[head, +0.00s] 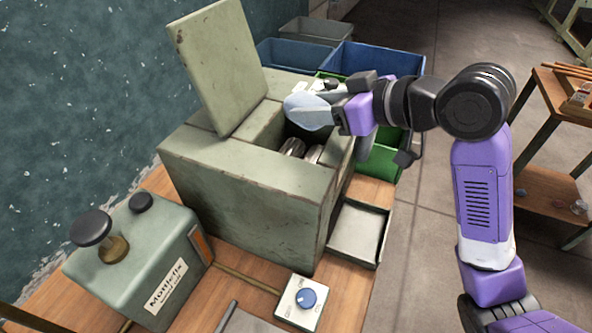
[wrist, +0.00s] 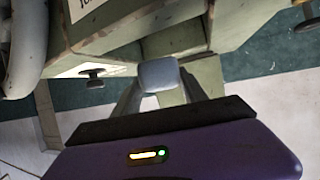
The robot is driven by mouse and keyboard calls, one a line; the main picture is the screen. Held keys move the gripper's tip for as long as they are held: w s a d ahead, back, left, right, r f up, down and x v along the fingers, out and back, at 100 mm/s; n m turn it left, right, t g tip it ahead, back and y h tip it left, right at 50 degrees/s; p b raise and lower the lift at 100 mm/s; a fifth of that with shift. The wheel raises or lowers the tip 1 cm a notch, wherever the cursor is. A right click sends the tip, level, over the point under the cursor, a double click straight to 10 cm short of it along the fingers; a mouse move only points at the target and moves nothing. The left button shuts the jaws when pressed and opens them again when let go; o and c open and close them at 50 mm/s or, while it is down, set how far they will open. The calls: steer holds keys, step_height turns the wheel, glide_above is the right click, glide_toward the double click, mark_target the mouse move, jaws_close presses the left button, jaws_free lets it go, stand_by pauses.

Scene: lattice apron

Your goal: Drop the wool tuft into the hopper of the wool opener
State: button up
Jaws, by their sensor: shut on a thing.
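The wool tuft (head: 306,110) is a smooth pale blue-grey lump between the fingertips of my gripper (head: 330,114). My gripper is shut on it, and the tuft also shows between the fingers in the wrist view (wrist: 158,72). The wool opener (head: 248,205) is a worn grey-green box with its lid (head: 220,62) standing open. Its hopper (head: 268,124) is open at the top, with metal rollers (head: 295,148) inside. In the head view the tuft overlaps the hopper's back right part; its exact height above the rim is unclear. My gripper hides part of the right rim.
A shallow tray (head: 357,230) lies right of the opener. Blue (head: 372,57) and green (head: 382,160) bins stand behind. A shelf (head: 555,130) stands right.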

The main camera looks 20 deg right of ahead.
step_height(320, 180, down, 3)
steer(key=shift+f+b, duration=0.2)
steer(key=shift+b, duration=0.85)
steer(key=o, duration=1.4)
steer(key=shift+b+v, duration=0.3)
steer(key=shift+v, duration=3.65)
steer(key=shift+d, duration=0.1)
